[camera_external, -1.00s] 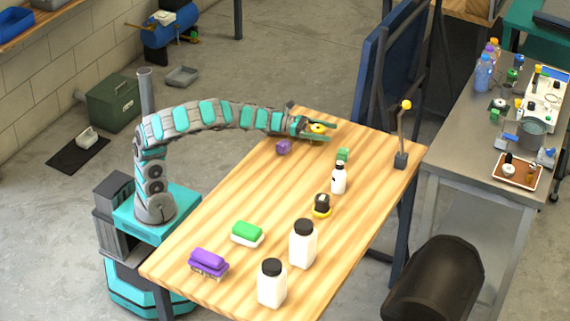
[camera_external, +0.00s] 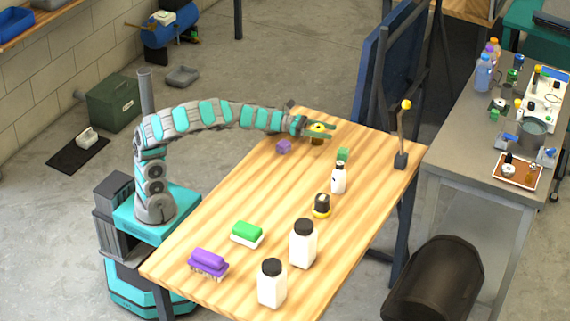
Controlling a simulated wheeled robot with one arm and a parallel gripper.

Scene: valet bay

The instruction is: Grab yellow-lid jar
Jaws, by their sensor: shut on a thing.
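The yellow-lid jar (camera_external: 317,128) is small, with a yellow top and a darker body, and it sits at the far end of the wooden table (camera_external: 215,225). My gripper (camera_external: 319,131) reaches over the table from the left, with its green fingers around the jar. The gripper is shut on the jar. The fingers and wrist hide part of the jar, and I cannot tell whether its base touches the table.
White jars (camera_external: 303,244), a green brush (camera_external: 247,234) and a purple brush (camera_external: 208,263) are nearer. A lamp-like post (camera_external: 402,140) stands at the right edge.

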